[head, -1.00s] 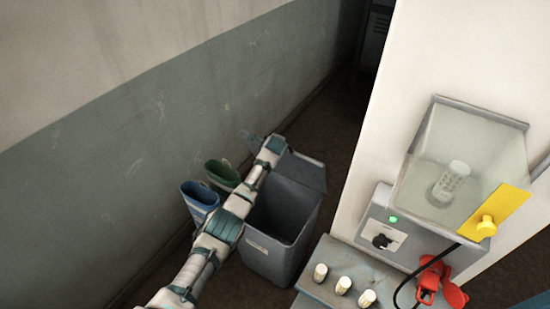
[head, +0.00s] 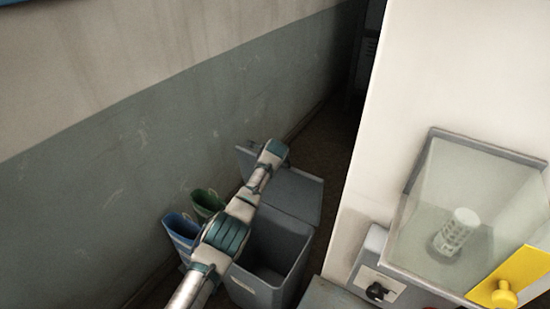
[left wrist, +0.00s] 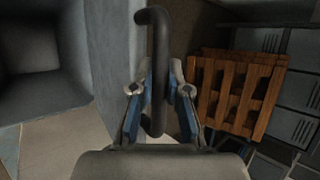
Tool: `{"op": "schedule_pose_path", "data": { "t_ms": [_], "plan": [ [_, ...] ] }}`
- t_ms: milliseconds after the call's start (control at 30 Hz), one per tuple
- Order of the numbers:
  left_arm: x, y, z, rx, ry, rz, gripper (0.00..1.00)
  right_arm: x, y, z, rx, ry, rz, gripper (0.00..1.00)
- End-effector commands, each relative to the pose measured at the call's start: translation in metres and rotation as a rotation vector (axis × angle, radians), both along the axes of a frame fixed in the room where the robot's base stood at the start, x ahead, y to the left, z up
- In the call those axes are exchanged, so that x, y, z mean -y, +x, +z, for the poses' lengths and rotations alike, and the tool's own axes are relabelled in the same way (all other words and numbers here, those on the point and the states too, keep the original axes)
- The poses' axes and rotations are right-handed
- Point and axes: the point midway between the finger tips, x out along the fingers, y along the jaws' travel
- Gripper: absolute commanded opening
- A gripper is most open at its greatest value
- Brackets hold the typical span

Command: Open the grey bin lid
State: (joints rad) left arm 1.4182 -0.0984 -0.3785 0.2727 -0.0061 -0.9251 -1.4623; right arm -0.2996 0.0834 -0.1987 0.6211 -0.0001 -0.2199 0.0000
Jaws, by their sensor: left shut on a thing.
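The grey bin (head: 255,288) stands on the floor by the wall, and its dark inside shows from above. Its lid (head: 301,196) is raised and leans back at the bin's far side. In the left wrist view my left gripper (left wrist: 158,95) is shut on the dark bar handle (left wrist: 155,30), with a finger on each side. The grey lid panel (left wrist: 112,50) is just left of the handle there. In the head view my left arm crosses over the bin and hides the fingertips and the handle. My right gripper is not in view.
A white cabinet side and a clear-covered box (head: 470,205) with a yellow handle (head: 505,293) are to the right. The left wrist view shows a wooden slatted thing (left wrist: 235,90) and grey lockers (left wrist: 303,60).

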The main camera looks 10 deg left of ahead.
Motion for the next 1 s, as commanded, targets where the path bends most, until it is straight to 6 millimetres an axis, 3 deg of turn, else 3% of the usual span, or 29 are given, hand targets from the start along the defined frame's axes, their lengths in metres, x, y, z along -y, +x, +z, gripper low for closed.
{"op": "schedule_pose_path", "data": {
  "t_ms": [33,367,400,500,1000],
  "plan": [
    [0.0026,-0.0023,-0.0076,-0.014,-0.002,-0.002,0.0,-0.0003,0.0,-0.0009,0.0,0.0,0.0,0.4],
    [0.003,-0.0026,-0.0085,-0.016,-0.002,-0.002,0.0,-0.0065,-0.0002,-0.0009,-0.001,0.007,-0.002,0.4],
    [0.003,-0.0026,-0.0087,-0.017,-0.003,-0.002,0.17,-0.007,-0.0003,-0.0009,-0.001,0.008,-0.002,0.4],
    [0.0027,-0.0023,-0.0078,-0.015,-0.002,-0.002,0.41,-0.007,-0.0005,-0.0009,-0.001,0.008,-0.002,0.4],
    [0.0017,-0.0019,-0.0008,-0.006,0.0,0.0,0.41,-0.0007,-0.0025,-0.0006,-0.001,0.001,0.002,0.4]
  ]
}}
